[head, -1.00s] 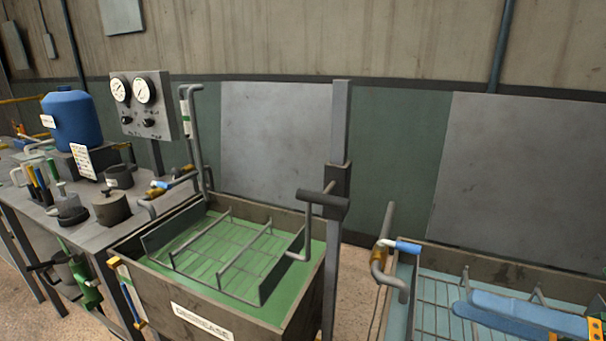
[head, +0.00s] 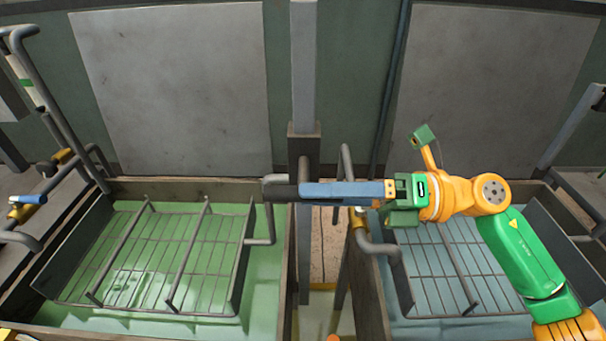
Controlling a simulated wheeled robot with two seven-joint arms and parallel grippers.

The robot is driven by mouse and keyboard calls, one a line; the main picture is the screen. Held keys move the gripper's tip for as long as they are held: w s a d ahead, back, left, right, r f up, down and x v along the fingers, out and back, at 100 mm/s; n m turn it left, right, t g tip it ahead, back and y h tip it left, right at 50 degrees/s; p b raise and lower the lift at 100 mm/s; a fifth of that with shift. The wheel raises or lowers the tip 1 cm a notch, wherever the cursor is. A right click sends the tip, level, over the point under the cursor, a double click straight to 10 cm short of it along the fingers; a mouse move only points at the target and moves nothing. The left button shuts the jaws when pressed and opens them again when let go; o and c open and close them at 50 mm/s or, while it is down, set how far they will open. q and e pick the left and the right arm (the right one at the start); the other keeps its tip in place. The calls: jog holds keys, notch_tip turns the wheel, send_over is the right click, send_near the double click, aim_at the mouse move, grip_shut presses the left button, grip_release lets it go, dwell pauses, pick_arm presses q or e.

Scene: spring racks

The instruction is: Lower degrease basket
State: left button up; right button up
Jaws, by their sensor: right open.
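The degrease basket (head: 153,268), a wire rack with dark end plates, lies level in the left tank (head: 190,188) of green liquid. I cannot tell how deep its wires sit. A bent rod links it to a dark slide block (head: 304,142) on an upright post (head: 303,60). A dark handle (head: 279,188) sticks out left of the block. My right gripper (head: 304,191) reaches in from the right, jaws open, its blue fingers level with the handle and overlapping its right end in the view. I cannot tell whether they touch. My left gripper is out of view.
A second tank with bluish liquid and another rack (head: 445,265) stands at the right, partly behind my right arm. A bent grey pipe (head: 380,246) rises between the tanks. Another pipe with a blue-handled valve (head: 28,199) is at the left edge.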

jog(key=shift+a+r, duration=0.15)
jog(key=shift+a, duration=0.55)
jog(key=shift+w+a+f, duration=0.15)
jog(key=shift+a+f, duration=0.05)
jog(key=shift+a, duration=0.25)
jog(key=shift+d, duration=0.15)
jog(key=c, duration=0.9)
grip_shut()
jog(key=shift+r, duration=0.1)
